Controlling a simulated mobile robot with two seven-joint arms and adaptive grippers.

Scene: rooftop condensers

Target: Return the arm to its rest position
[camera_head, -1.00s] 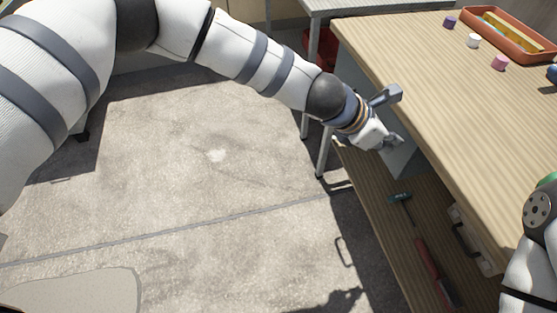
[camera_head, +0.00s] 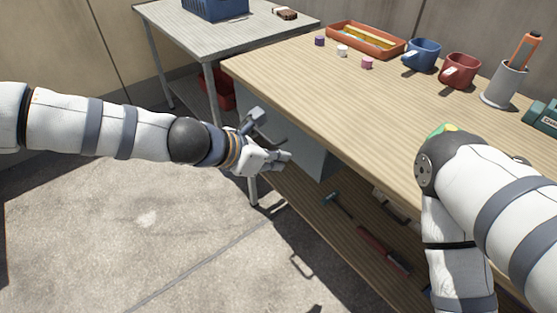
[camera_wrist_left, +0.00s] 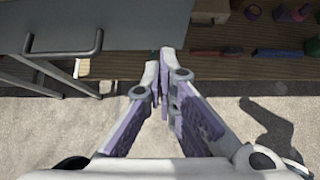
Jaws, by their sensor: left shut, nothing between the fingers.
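My left arm (camera_head: 110,128) reaches in from the left, in white sleeves with grey bands. My left gripper (camera_head: 284,157) is beside the workbench's left end, below the top's edge and in front of a grey panel (camera_head: 312,158). In the left wrist view its fingers (camera_wrist_left: 159,68) are together, with nothing between them. The grey panel (camera_wrist_left: 110,22) and a bar handle show close beyond the fingers there; I cannot tell whether anything touches. My right arm (camera_head: 480,190) is bent at the bench's front edge; its gripper is out of view.
The wooden workbench (camera_head: 300,75) holds a terracotta tray (camera_head: 345,44), a blue mug (camera_head: 421,55), a red mug (camera_head: 459,70) and a pen cup (camera_head: 504,85). A lower shelf holds tools (camera_head: 383,250). A metal table (camera_head: 180,38) stands behind. Concrete floor at lower left is clear.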

